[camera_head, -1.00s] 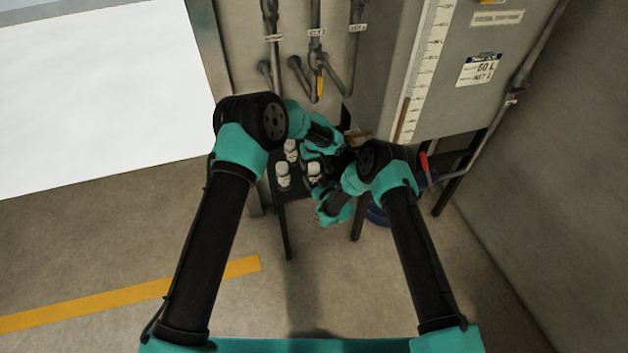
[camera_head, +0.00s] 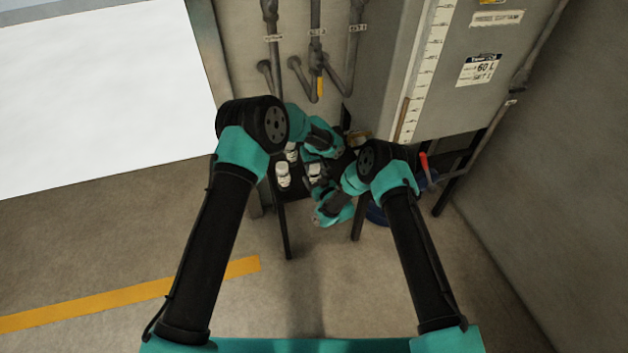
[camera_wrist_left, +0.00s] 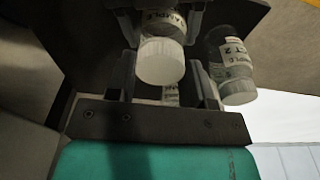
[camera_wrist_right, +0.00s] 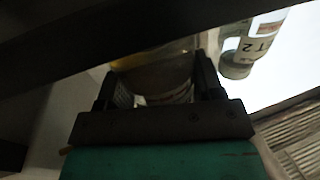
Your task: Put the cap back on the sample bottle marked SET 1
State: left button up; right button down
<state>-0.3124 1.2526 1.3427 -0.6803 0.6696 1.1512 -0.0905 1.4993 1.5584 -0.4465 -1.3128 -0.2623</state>
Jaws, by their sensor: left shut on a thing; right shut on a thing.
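In the left wrist view my left gripper (camera_wrist_left: 163,82) is shut on a white cap (camera_wrist_left: 161,64). The cap is in line with the end of a labelled clear bottle (camera_wrist_left: 163,22); I cannot tell whether it is seated. Dark fingers flank this bottle. In the right wrist view my right gripper (camera_wrist_right: 156,78) is shut on a labelled bottle (camera_wrist_right: 180,94), its label too dark to read. Both gripper tips are small and largely hidden by the arms in the head view. No SET 1 marking is legible on a bottle.
A white-capped bottle marked with a 2 (camera_wrist_left: 232,62) stands close beside the left fingers; it also shows in the right wrist view (camera_wrist_right: 258,40). White-capped bottles (camera_head: 283,175) stand on a small dark stand. Pipes (camera_head: 316,60) and a grey tank (camera_head: 470,75) are behind.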

pick_arm(q)
jog(key=shift+c, duration=0.7)
jog(key=shift+m, duration=0.9)
jog(key=o, duration=1.1)
jog(key=shift+r, duration=0.1)
jog(key=r, duration=0.4)
jog(key=s+r, duration=0.1)
jog(key=r, duration=0.6)
jog(key=shift+s+d+r, duration=0.1)
jog(key=shift+s+r, duration=0.15)
jog(key=shift+r, duration=0.15)
pick_arm(e)
jog(key=shift+c, duration=0.8)
grip_release()
